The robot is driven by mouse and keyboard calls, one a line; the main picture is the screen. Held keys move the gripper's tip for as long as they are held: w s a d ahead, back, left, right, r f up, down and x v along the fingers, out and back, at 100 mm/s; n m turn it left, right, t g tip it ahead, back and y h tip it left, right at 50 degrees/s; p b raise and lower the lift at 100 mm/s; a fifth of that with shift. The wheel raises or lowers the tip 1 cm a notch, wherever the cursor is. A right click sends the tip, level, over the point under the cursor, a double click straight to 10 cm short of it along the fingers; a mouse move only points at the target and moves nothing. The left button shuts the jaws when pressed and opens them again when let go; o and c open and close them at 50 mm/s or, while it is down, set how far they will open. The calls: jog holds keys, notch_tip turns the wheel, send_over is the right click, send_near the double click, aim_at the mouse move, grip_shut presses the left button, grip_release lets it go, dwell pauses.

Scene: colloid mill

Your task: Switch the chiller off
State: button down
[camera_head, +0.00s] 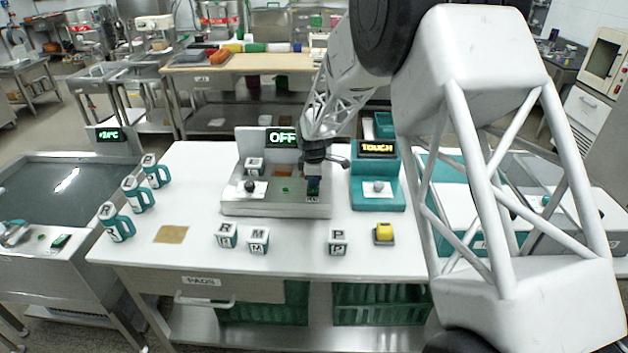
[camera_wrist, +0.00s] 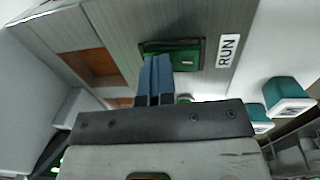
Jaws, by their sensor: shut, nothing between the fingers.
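No label reading "chiller" can be made out. A steel tank unit (camera_head: 70,190) with a small green temperature display (camera_head: 107,134) stands at the left. A green rocker switch (camera_head: 60,241) is on its front ledge. My gripper (camera_head: 313,188) is shut and empty, far to the right of that switch, over the steel machine (camera_head: 236,207) whose display (camera_head: 282,138) reads OFF. In the wrist view the blue fingertips (camera_wrist: 154,78) are close beside a green rocker (camera_wrist: 185,55) in a dark frame, labelled RUN (camera_wrist: 229,50). I cannot tell whether they touch it.
Several teal-and-white mugs (camera_head: 137,195) line the table's left side. The white table (camera_head: 190,255) is clear around a tan pad (camera_head: 171,234).

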jog(key=shift+s+r, duration=0.1)
jog(key=shift+s, duration=0.6)
jog(key=shift+r, duration=0.15)
notch_tip(320, 180, up, 14)
jog(key=s, duration=0.2)
jog(key=shift+f, duration=0.2)
dwell(0.3)
jog(key=shift+s, duration=0.1)
